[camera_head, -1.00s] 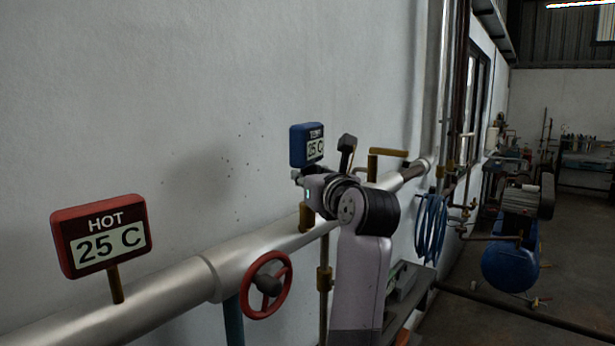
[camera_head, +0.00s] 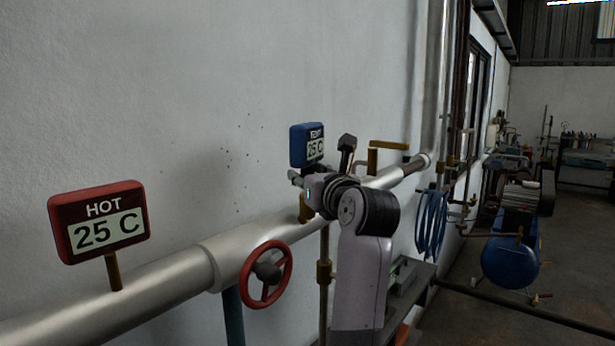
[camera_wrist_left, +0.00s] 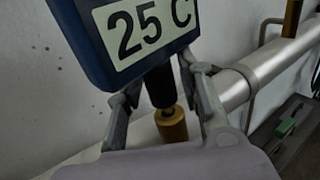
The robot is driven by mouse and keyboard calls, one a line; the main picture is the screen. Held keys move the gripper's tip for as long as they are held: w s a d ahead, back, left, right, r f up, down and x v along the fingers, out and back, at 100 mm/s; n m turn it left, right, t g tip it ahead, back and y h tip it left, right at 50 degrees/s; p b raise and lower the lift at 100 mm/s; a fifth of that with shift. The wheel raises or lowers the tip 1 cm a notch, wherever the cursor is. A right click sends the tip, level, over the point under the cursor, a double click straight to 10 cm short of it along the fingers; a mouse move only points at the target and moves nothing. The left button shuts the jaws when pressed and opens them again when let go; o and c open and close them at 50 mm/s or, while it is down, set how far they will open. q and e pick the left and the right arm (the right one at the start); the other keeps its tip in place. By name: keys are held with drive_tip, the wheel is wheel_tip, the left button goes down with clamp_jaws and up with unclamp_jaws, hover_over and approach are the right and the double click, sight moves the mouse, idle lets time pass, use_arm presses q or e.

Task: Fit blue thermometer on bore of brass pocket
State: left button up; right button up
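The blue thermometer (camera_head: 306,145), reading 25 C, stands upright above the pipe in the head view. My left gripper (camera_head: 303,180) is below its case. In the left wrist view, the blue case (camera_wrist_left: 88,40) fills the top, and its dark stem (camera_wrist_left: 160,86) points down between the fingers of my left gripper (camera_wrist_left: 160,78). The fingers appear shut on the stem, their tips partly hidden by the case. The brass pocket (camera_head: 305,209) is right under it; in the wrist view the pocket (camera_wrist_left: 172,126) sits just below the stem's end. Whether they touch is unclear. My right gripper is out of view.
A silver pipe (camera_head: 160,275) runs along the wall. A red HOT thermometer (camera_head: 100,222) stands on it at left, and a red handwheel (camera_head: 266,275) sits in front. A brass elbow (camera_head: 388,150) is farther along. Blue hose (camera_head: 432,224) hangs at right.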

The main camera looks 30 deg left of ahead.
use_arm(q)
drive_tip(key=shift+o, duration=1)
